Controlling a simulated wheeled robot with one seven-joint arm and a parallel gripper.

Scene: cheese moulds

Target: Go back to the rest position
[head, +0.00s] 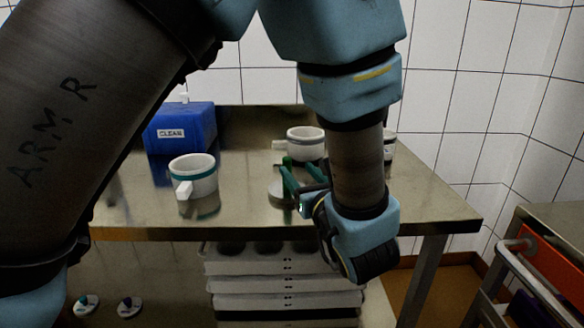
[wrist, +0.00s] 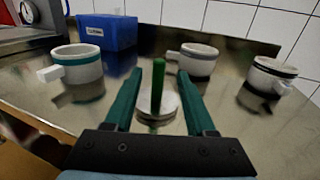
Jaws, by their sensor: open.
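My gripper (head: 299,172) is open, low over the steel table, with its two green fingers apart. In the wrist view the gripper (wrist: 171,72) has a round metal disc with an upright green handle (wrist: 157,88) in line between its fingers. The handle appears untouched, with a gap on both sides. The disc (head: 278,194) lies at or just above the tabletop in the head view, partly hidden by the fingers. I cannot tell exactly how far it is from the fingertips.
A teal-banded white mould (head: 194,176) stands left on the table (head: 130,215), with a blue CLEAN box (head: 180,131) behind it. Another mould (head: 305,142) stands behind my gripper. A dark-banded mould (wrist: 272,75) is at the right. Stacked trays (head: 285,283) sit below; a cart (head: 545,255) stands right.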

